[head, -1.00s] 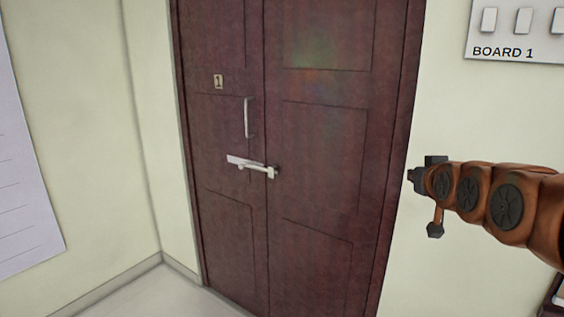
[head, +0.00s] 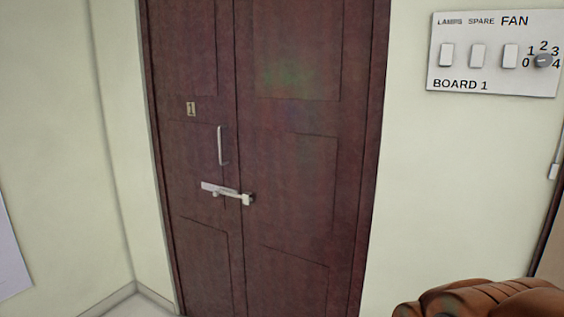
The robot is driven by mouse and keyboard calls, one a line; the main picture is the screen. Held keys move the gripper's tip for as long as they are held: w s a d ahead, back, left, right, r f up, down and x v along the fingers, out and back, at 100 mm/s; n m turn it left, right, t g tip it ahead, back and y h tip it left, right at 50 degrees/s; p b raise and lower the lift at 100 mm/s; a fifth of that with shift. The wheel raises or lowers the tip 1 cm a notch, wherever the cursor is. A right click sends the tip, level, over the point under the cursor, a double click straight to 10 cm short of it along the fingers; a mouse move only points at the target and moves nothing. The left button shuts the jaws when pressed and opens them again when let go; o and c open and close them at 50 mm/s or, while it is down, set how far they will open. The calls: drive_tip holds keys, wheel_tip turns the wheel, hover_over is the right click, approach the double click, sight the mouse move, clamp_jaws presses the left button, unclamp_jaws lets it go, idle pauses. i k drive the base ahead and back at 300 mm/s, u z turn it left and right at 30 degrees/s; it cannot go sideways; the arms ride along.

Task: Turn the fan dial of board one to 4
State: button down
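Board one (head: 500,84) is a white panel on the pale wall at the upper right, marked BOARD 1. The fan dial (head: 543,61) is a small grey round knob at its right end, with the numbers 0 to 4 around it. A light mark shows on the knob, but which number it points to is too small to tell. My gripper is out of the picture.
Three white switches (head: 478,56) sit left of the dial, under the labels LAMPS, SPARE and FAN. A dark red double door (head: 300,170) with a bolt (head: 228,193) and handle (head: 221,146) stands left of the board. A white fitting (head: 554,171) is below right.

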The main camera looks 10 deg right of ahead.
sight(545, 59)
drive_tip(key=k, duration=0.5)
drive_tip(key=u, duration=0.05)
drive_tip(key=i, duration=1.15)
drive_tip(key=z, duration=0.6)
